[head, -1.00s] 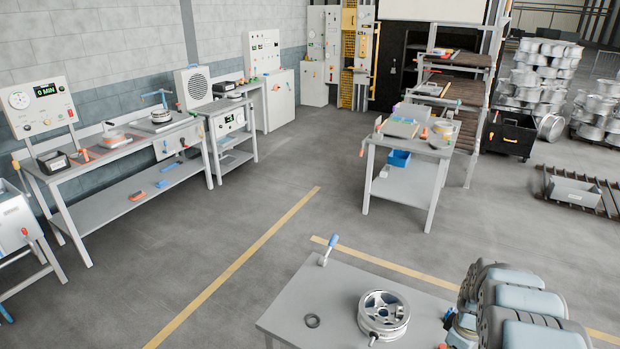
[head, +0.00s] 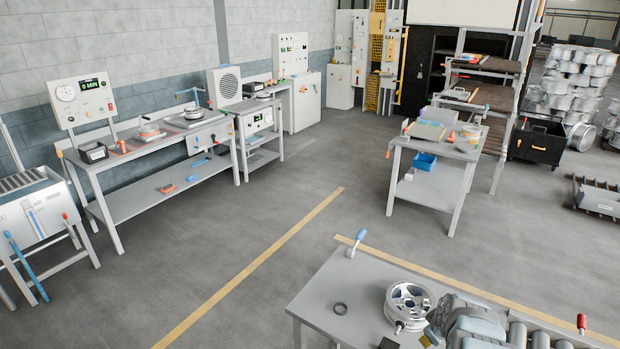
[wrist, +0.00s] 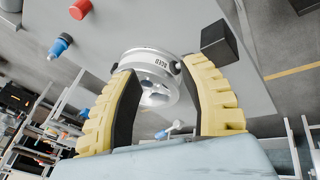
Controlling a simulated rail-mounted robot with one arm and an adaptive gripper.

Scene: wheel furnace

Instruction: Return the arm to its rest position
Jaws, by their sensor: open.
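My gripper (wrist: 168,105) is open in the wrist view, with two yellow, black-lined fingers spread apart. Nothing is held between them. A silver wheel (wrist: 150,72) shows beyond the gap between the fingers, resting on a grey table. In the head view the same wheel (head: 408,303) lies on the near table (head: 330,290). My arm is at the lower right of the head view, just right of the wheel; the fingers are mostly hidden there. Whether the fingers touch the wheel cannot be told for sure.
A dark block (wrist: 220,42) sits beside the wheel. A workbench (head: 150,155) stands along the left wall, a second table (head: 440,145) farther back. Open floor lies between.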

